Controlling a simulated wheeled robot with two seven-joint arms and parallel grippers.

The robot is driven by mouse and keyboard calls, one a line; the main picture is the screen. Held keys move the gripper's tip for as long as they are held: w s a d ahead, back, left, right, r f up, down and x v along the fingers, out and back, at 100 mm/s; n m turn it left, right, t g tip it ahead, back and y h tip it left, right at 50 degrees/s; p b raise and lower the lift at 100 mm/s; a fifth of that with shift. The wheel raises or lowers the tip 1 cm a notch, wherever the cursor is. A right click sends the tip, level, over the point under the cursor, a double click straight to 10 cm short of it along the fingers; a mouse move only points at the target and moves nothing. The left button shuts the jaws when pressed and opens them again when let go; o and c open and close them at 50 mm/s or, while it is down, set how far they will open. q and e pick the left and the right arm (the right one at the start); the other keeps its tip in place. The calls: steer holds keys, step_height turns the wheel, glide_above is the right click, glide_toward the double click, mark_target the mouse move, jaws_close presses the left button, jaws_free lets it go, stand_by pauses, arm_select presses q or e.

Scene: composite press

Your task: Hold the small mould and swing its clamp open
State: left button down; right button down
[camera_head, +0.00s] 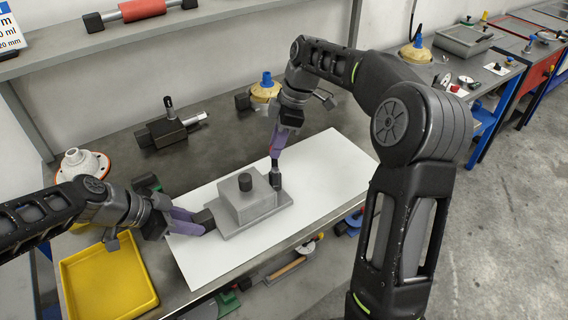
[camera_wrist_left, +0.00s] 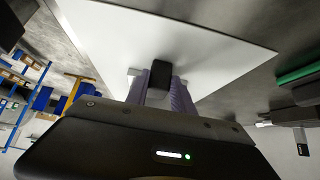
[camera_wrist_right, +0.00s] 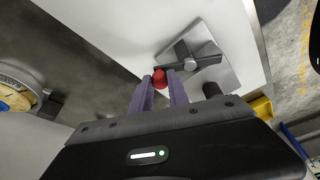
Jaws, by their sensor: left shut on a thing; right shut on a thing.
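The small mould (camera_head: 248,204), a grey block on a wider plate, lies flat on a white sheet (camera_head: 321,170). My left gripper (camera_head: 204,221) is shut on the black handle (camera_wrist_left: 160,72) at the mould's left side. My right gripper (camera_head: 275,155) comes down at the mould's far right side, shut on a red ball knob (camera_wrist_right: 159,76) near the end of the clamp bar. The fingers partly hide both grips.
A yellow tray (camera_head: 66,284) sits at the front left. A black device (camera_head: 168,131), a yellow-and-blue container (camera_head: 265,88) and a white-and-orange part (camera_head: 82,162) stand behind. The sheet is clear right of the mould. A shelf (camera_head: 130,30) overhangs the back.

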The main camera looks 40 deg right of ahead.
steer(key=n, duration=0.2)
steer(key=w+a+n+g, duration=0.1)
steer(key=shift+a+n, duration=0.25)
steer(key=shift+n, duration=0.15)
steer(key=c, duration=1.2)
jaws_free()
steer(key=shift+s, duration=0.1)
steer(key=shift+d, duration=0.1)
